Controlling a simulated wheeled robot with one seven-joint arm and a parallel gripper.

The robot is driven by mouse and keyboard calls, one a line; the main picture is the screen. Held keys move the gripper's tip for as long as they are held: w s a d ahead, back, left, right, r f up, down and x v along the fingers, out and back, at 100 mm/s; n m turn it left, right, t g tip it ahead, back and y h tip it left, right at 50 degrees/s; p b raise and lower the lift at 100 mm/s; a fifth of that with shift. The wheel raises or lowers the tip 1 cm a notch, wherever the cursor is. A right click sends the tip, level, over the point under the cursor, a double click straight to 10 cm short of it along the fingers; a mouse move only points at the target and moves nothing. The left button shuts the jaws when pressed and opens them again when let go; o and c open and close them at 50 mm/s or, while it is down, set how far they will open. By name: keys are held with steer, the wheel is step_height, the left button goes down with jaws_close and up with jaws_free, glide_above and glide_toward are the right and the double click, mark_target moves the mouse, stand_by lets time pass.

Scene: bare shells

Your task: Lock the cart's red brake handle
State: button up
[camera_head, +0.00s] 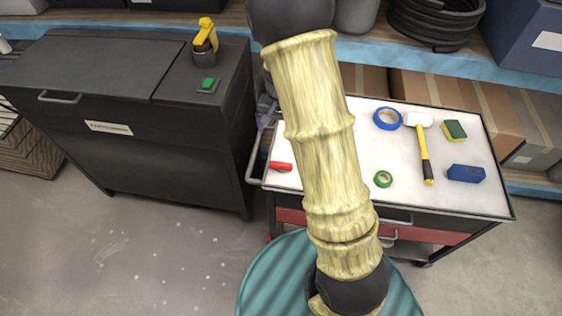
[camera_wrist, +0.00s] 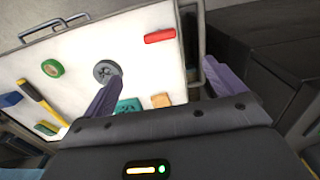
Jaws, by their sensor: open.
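The cart has a white top (camera_head: 410,160), which also shows in the wrist view (camera_wrist: 122,48). A short red cylinder (camera_head: 281,166) lies by the top's left edge; it also shows in the wrist view (camera_wrist: 160,36), beyond and between my fingers. A small red part (camera_head: 268,239) shows low at the cart's left front corner. I cannot tell which of these, if either, is the brake handle. My gripper (camera_wrist: 162,72) is open and empty, with purple fingers over the cart top. In the head view my arm hides most of it; a purple finger (camera_head: 265,112) shows.
On the cart lie a blue tape roll (camera_head: 387,118), a hammer (camera_head: 424,150), a green tape roll (camera_head: 383,179), a sponge (camera_head: 454,130) and a blue block (camera_head: 466,173). A dark cabinet (camera_head: 140,120) stands left. Shelves with boxes are behind. Floor (camera_head: 150,250) front left is clear.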

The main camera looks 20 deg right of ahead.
mark_target(281, 164)
step_height(281, 164, down, 17)
steer(key=shift+f, duration=0.15)
stand_by(0.5)
steer(key=c, duration=1)
